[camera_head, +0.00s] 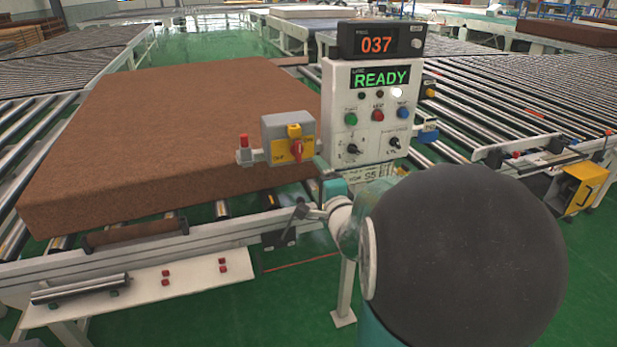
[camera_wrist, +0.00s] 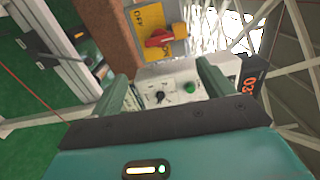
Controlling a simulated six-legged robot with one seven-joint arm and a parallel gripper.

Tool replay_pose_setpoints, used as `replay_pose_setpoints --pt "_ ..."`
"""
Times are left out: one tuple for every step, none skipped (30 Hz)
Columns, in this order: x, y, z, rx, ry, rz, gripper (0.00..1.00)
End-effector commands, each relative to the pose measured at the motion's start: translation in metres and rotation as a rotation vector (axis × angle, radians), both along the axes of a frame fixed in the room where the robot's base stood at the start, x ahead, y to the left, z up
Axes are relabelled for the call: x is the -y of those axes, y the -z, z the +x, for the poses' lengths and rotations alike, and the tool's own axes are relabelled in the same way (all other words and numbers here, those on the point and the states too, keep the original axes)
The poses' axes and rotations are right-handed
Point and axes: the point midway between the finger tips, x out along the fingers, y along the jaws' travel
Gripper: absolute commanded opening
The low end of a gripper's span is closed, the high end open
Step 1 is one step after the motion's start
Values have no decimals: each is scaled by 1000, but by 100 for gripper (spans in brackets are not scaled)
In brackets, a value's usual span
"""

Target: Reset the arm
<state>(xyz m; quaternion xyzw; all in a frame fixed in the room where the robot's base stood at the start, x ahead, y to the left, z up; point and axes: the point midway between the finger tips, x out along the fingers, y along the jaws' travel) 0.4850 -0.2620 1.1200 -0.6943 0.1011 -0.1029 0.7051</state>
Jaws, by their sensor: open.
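My arm reaches forward from the lower right in the head view, its large dark rounded link hiding part of the floor and conveyor. My gripper (camera_wrist: 166,88) is open, and no object shows held between its fingers. In the wrist view the control panel (camera_wrist: 175,76) shows between and beyond the fingers, with a black knob (camera_wrist: 158,98) and a green button (camera_wrist: 190,88). In the head view the gripper is small and partly hidden near the panel's lower left. The panel (camera_head: 341,98) has a green READY screen and several buttons and knobs.
A brown mattress (camera_head: 180,125) lies on the left roller conveyor. A grey switch box (camera_head: 288,127) with a red knob on a yellow plate stands left of the panel. An orange 037 display (camera_head: 378,42) tops the panel. Another roller conveyor (camera_head: 500,95) runs at right; green floor shows below.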

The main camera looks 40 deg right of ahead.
Motion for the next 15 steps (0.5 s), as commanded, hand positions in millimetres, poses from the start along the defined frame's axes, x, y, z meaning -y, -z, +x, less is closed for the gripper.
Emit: replay_pose_setpoints --pt "0 0 0 0 0 0 80" --pt "0 0 0 0 0 0 80" --pt "0 0 0 0 0 0 80" --pt "0 0 1 0 0 0 80" --pt "0 0 1 0 0 0 80" --pt "0 0 1 0 0 -1 80" --pt "0 0 1 -3 0 -2 80" --pt "-1 -1 1 -7 1 -7 80" --pt "-3 -1 1 -20 3 -18 80" --pt "-6 -1 2 -34 4 -31 80" --pt "-8 -2 2 -54 5 -49 80" --pt "-13 -3 2 -90 7 -80 80" --pt "-18 -4 2 -121 7 -106 80" --pt "-24 -4 1 -159 4 -138 80" --pt "-32 -4 0 -216 -1 -184 80"
